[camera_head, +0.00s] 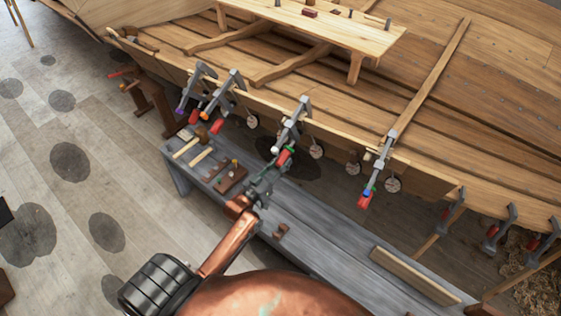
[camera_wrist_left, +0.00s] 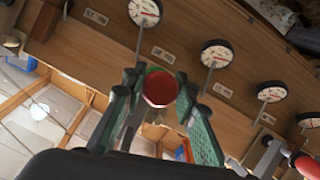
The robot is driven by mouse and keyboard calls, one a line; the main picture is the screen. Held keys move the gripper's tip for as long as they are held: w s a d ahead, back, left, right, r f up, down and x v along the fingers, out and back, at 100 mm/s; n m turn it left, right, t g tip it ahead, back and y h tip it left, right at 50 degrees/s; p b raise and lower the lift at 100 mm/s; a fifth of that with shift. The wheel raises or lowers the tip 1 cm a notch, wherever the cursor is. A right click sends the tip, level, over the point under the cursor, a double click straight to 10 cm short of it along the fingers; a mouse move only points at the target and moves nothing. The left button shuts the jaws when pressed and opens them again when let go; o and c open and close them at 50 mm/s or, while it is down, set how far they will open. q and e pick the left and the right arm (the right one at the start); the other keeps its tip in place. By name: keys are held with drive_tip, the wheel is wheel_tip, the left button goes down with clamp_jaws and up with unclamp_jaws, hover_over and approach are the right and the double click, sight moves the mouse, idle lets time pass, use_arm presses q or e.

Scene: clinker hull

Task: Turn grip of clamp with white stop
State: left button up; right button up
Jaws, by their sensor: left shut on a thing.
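The clamp with the white stop (camera_head: 297,118) hangs on the hull's plank edge near the middle of the head view, its grey bar slanting down to the left. Its red grip (camera_head: 284,157) is at the lower end. In the left wrist view, the grip (camera_wrist_left: 160,88) shows end-on as a red disc between two green-padded fingers. My left gripper (camera_head: 271,169) is shut on this grip, reaching up from below. The fingers hide part of the grip. My right gripper is out of view.
Other red-gripped clamps hang along the same edge: purple-stop (camera_head: 190,92) and orange-stop (camera_head: 222,95) ones to the left, a blue-marked one (camera_head: 378,165) to the right. Round dials (camera_head: 316,152) hang between them. A grey bench (camera_head: 310,222) with tools and blocks lies below.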

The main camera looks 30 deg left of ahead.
use_arm(q)
drive_tip(key=shift+n+h, duration=0.3)
idle(0.4)
drive_tip(key=o, duration=1.2)
drive_tip(key=shift+c, duration=0.2)
drive_tip(key=s+a, duration=0.1)
drive_tip(key=s, duration=1.1)
drive_tip(key=shift+f, duration=0.1)
